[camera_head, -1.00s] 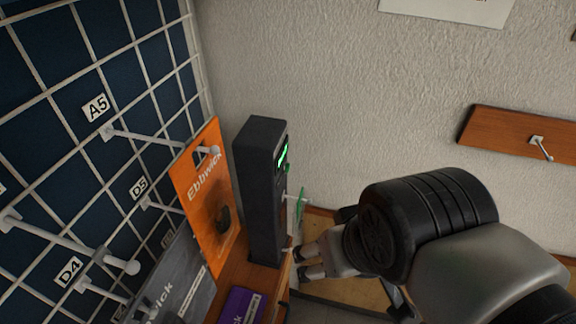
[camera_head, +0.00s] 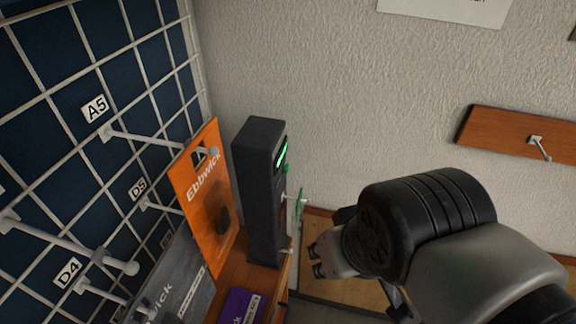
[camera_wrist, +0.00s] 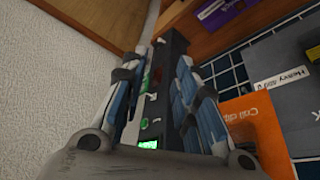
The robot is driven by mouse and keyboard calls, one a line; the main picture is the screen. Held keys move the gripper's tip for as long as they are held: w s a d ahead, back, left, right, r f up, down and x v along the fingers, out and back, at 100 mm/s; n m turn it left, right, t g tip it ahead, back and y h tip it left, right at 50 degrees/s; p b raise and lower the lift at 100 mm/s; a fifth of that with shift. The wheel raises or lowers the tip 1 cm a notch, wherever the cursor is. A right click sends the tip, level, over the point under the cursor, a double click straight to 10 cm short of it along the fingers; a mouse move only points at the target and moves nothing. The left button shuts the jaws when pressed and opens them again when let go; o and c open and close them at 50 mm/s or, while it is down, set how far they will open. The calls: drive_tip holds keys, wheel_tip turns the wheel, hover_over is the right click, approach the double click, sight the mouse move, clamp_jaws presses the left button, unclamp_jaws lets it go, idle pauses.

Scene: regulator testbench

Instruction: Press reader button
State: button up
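The reader (camera_head: 262,190) is a tall, dark, upright box on a wooden shelf, with a lit green display (camera_head: 281,152) on its right-hand face. In the wrist view, the reader (camera_wrist: 172,85) shows between my fingers, with its green display (camera_wrist: 149,143) near the bottom. Small light and coloured details lie along its face, but I cannot tell which is the button. My gripper (camera_head: 314,259) is right of the reader's lower part, apart from it in the head view. Its two fingers (camera_wrist: 163,62) are spread in the wrist view, with nothing held between them.
An orange package (camera_head: 205,190) hangs left of the reader, beside a wire grid with white pegs and labels. A grey package (camera_head: 180,284) and a purple one (camera_head: 240,306) are below. A small green item (camera_head: 300,199) juts out beside the reader. A textured wall (camera_head: 330,100) is behind.

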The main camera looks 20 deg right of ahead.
clamp_jaws()
idle(1.3)
